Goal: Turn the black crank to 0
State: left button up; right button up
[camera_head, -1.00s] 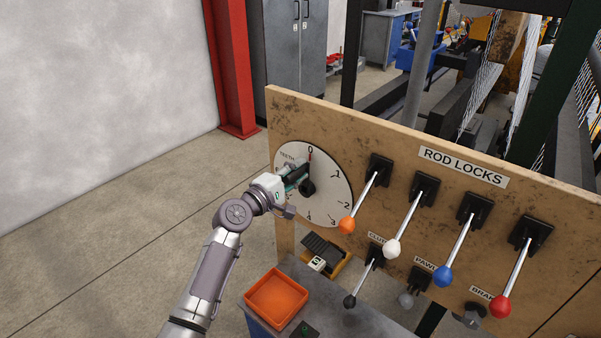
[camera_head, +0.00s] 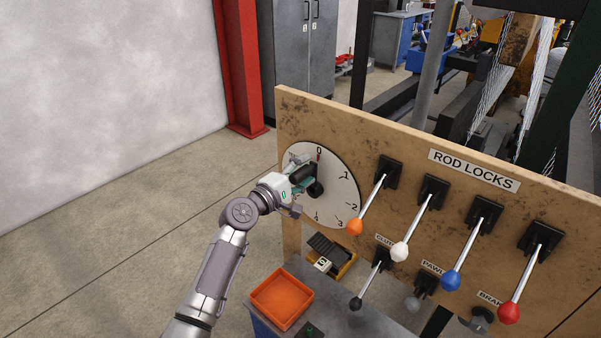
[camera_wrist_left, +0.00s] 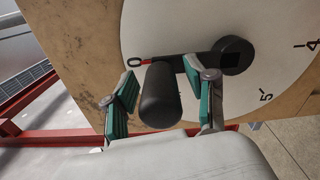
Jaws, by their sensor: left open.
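The white TEETH dial (camera_head: 336,195) is on the left of the wooden panel, with its black crank at the centre. The crank's hub (camera_head: 316,189) and black handle (camera_head: 303,172) show in the head view. In the left wrist view, the crank arm (camera_wrist_left: 195,60) runs from the hub (camera_wrist_left: 232,55) towards the 0 mark (camera_wrist_left: 134,61), and its red tip (camera_wrist_left: 147,61) lies beside the 0. My left gripper (camera_head: 301,180) is open at the crank. In the left wrist view, its green-padded fingers (camera_wrist_left: 164,74) stand on either side of the handle (camera_wrist_left: 160,97), with a gap on the left.
Right of the dial are levers with orange (camera_head: 355,227), white (camera_head: 400,251), blue (camera_head: 451,281) and red (camera_head: 509,313) knobs. A black-knobbed lever (camera_head: 356,303) hangs lower. An orange tray (camera_head: 282,297) sits below. Open floor lies to the left.

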pick_arm(q)
jog(key=v, duration=1.2)
